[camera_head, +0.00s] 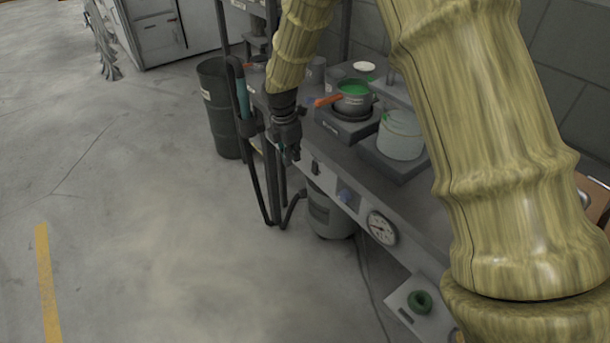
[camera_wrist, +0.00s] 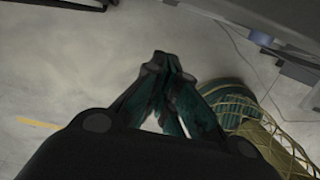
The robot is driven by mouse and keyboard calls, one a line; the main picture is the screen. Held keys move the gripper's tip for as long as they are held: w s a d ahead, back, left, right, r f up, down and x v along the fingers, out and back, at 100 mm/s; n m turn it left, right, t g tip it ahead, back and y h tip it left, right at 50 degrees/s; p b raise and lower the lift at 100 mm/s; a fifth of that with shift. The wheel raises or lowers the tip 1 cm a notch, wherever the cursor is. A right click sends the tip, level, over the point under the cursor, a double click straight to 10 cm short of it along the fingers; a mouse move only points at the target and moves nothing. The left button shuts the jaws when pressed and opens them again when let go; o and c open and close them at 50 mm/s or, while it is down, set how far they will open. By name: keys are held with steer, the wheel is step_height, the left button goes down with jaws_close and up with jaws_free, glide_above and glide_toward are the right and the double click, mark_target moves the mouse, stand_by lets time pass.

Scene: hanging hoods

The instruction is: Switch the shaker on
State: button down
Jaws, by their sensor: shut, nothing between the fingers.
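My gripper (camera_head: 291,155) points down in front of the bench's front edge in the head view, shut and empty. Its dark green fingers meet in the wrist view (camera_wrist: 167,62), with floor behind them. No part is plainly readable as the shaker. A pale box with a green ring-shaped knob (camera_head: 420,302) sits lower right. My arm hides part of the bench.
On the bench (camera_head: 425,208) stand a pot with green contents (camera_head: 354,92) on a dark plate unit and a pale lidded pot (camera_head: 401,137). A dark bin (camera_head: 220,110) and a grey canister (camera_head: 330,217) stand on the floor. Dark hoses hang nearby. The left floor is clear.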

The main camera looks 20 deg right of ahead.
mark_target(314, 168)
steer(key=shift+w+r, duration=0.25)
steer(key=shift+r, duration=0.2)
steer(key=w+d+f, duration=0.1)
steer(key=d+f, duration=0.4)
steer(key=f, duration=0.5)
steer(key=shift+w+f+p, duration=0.3)
steer(key=shift+w+p, duration=0.05)
steer(key=shift+w, duration=0.05)
steer(key=shift+s, duration=0.1)
